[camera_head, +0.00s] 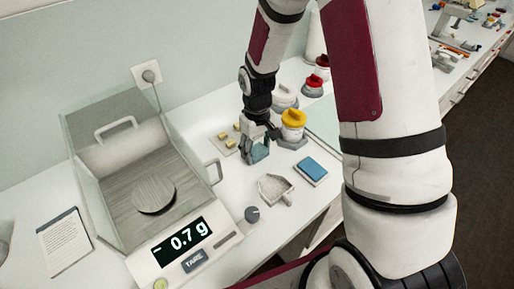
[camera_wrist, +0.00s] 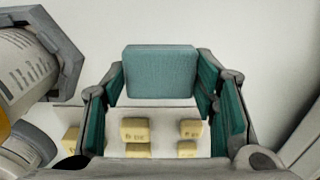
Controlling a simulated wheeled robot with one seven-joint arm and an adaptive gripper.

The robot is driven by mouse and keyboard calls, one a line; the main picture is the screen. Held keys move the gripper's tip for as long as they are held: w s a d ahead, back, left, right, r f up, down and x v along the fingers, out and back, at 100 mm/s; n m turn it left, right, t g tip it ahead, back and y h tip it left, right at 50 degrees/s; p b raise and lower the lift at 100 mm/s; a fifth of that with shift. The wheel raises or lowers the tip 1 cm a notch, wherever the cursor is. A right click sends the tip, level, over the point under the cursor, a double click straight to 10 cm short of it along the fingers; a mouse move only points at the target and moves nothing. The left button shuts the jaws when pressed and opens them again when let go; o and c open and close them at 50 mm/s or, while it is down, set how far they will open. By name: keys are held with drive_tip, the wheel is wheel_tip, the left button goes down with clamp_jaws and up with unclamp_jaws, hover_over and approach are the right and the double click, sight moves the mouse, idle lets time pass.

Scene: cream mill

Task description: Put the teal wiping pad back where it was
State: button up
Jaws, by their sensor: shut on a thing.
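The teal wiping pad (camera_wrist: 160,72) is a soft-edged block between my fingers in the wrist view. My gripper (camera_head: 257,148) is shut on it, with teal-lined fingers at its left and right sides. In the head view the gripper points down over the white counter, just right of a card with yellow blocks. There I cannot tell the pad apart from the teal finger linings. A blue pad on a pale base (camera_head: 312,169) lies separately to the right of the gripper.
Yellow blocks (camera_wrist: 136,130) sit on a pale card. A yellow-topped jar (camera_head: 293,118) stands close right of the gripper, a red-topped one (camera_head: 313,83) behind. A pale scoop-shaped dish (camera_head: 274,189) lies in front. A scale (camera_head: 184,248) with a clear enclosure stands left, reading -0.7 g.

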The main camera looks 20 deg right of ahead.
sight(257, 150)
drive_tip(key=o, duration=1)
drive_tip(key=shift+f, duration=0.1)
drive_tip(key=s+r+m+t, duration=0.1)
drive_tip(key=s+r, duration=0.3)
drive_tip(key=r, duration=0.8)
drive_tip(key=s+r+m+t, duration=0.1)
drive_tip(key=s+r, duration=0.3)
drive_tip(key=r, duration=0.8)
drive_tip(key=s+r+t, duration=0.1)
drive_tip(key=s+r, duration=0.1)
drive_tip(key=s, duration=0.2)
drive_tip(key=s+r+m+t, duration=0.1)
drive_tip(key=s+r, duration=0.1)
drive_tip(key=s, duration=0.2)
drive_tip(key=s+r+t, duration=0.1)
drive_tip(key=s+r, duration=0.1)
drive_tip(key=s, duration=0.2)
drive_tip(key=shift+s+r+m+b, duration=0.1)
drive_tip(key=shift+s+m+b, duration=0.2)
drive_tip(key=shift+b, duration=0.1)
